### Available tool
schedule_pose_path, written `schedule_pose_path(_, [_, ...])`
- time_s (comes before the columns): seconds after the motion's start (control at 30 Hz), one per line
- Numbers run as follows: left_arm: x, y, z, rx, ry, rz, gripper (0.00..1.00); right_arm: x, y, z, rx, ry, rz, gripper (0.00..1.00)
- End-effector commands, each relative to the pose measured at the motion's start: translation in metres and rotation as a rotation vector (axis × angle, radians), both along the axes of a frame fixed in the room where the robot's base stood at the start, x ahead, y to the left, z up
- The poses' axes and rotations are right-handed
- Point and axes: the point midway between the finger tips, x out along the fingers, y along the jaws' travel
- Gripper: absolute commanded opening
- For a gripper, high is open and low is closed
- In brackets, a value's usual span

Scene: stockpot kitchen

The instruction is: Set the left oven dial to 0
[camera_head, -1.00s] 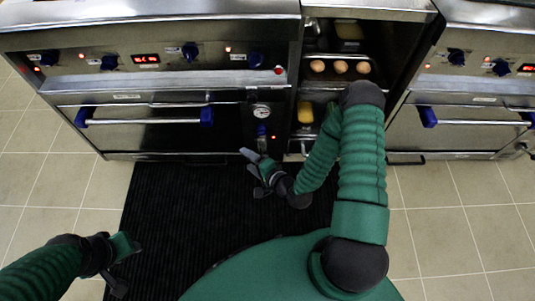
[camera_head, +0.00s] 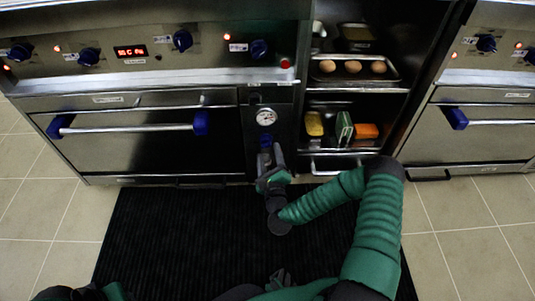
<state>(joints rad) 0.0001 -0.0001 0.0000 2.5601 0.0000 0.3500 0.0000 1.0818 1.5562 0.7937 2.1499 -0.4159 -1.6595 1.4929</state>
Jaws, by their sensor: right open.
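The left oven's front panel (camera_head: 210,62) carries several blue dials: one at far left (camera_head: 20,51), one left of the red display (camera_head: 130,51), one right of it (camera_head: 182,40), and one near the right end (camera_head: 259,48). Which one the task means, and their exact settings, I cannot tell. My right gripper (camera_head: 268,160) is open, below the round gauge (camera_head: 266,117), its fingers pointing up at a small blue knob (camera_head: 266,142). The fingers partly hide this knob; contact is unclear. My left gripper (camera_head: 115,291) barely shows at the bottom edge.
Right of the gauge, an open cabinet holds a tray with eggs (camera_head: 353,68) and a lower shelf with a green item (camera_head: 344,128) and an orange one (camera_head: 367,131). The oven handle (camera_head: 130,128) sticks out. A second oven (camera_head: 485,100) stands at right. A black mat (camera_head: 170,235) covers the floor.

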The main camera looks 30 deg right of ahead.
Motion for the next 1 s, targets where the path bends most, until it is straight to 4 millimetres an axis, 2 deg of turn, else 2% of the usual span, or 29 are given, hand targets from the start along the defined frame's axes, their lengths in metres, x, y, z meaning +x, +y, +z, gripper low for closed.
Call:
schedule_pose_path(0.03, [0.0,0.0,-0.012,0.0,0.0,0.0,0.36,0.01,-0.006,-0.004,-0.003,-0.004,-0.001,0.59])
schedule_pose_path(0.2, [0.0,0.0,-0.021,0.0,0.0,0.0,0.36,0.03,-0.015,-0.002,-0.001,0.0,0.001,0.59])
schedule_pose_path(0.5, [0.0,0.0,-0.02,0.0,0.0,0.0,0.36,0.034,-0.017,0.001,0.0,0.001,0.001,0.59])
schedule_pose_path(0.9, [0.0,0.0,-0.02,0.0,0.0,0.0,0.36,0.034,-0.016,0.0,0.001,0.001,0.002,0.08])
schedule_pose_path(0.97, [0.0,0.0,-0.02,0.0,0.0,0.0,0.36,0.034,-0.016,0.0,0.001,0.001,0.002,0.0])
schedule_pose_path(1.0, [0.0,0.0,-0.02,0.0,0.0,0.0,0.36,0.034,-0.016,0.0,0.001,0.001,0.002,0.0])
